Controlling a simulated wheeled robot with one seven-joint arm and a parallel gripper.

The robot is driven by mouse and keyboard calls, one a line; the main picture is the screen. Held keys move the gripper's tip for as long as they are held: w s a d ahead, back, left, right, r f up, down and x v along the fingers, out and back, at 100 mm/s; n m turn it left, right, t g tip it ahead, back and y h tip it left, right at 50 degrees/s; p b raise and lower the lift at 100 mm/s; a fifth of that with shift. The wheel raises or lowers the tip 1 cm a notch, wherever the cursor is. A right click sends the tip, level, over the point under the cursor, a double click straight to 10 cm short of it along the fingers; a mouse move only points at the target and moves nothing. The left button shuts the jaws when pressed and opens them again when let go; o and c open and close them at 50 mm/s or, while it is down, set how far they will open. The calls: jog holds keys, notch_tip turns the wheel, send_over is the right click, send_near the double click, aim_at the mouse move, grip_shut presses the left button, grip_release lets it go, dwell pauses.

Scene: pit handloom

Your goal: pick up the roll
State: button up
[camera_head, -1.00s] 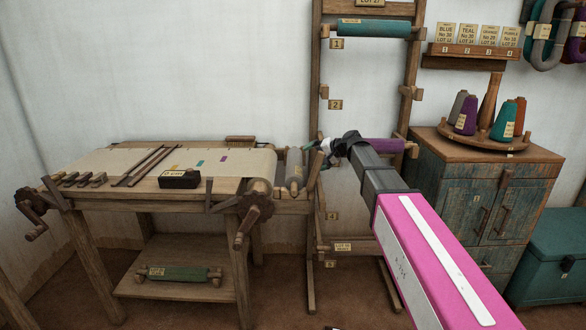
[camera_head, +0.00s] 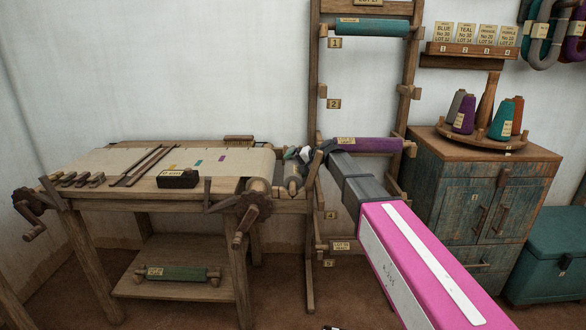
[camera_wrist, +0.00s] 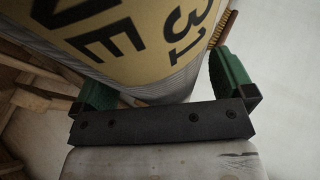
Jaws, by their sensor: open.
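A grey roll with a large yellow label (camera_wrist: 135,35) fills the upper middle of the wrist view, very close. My gripper (camera_wrist: 165,85) is open, with one green finger on each side of the roll; I cannot tell whether they touch it. In the head view my gripper (camera_head: 298,160) is at the right end of the loom table, where it and my arm partly hide the roll. A purple roll (camera_head: 368,145) lies across the rack behind my arm. A teal roll (camera_head: 372,28) lies on the top rung, and a green roll (camera_head: 178,273) lies on the low shelf.
The loom table (camera_head: 125,190) holds cream cloth, sticks and a black box (camera_head: 178,179). Its crank (camera_head: 246,208) juts out in front. The wooden rack (camera_head: 313,90) stands close behind my gripper. A cabinet (camera_head: 480,205) with yarn cones stands at right.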

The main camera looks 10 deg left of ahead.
jog(key=c, duration=1.4)
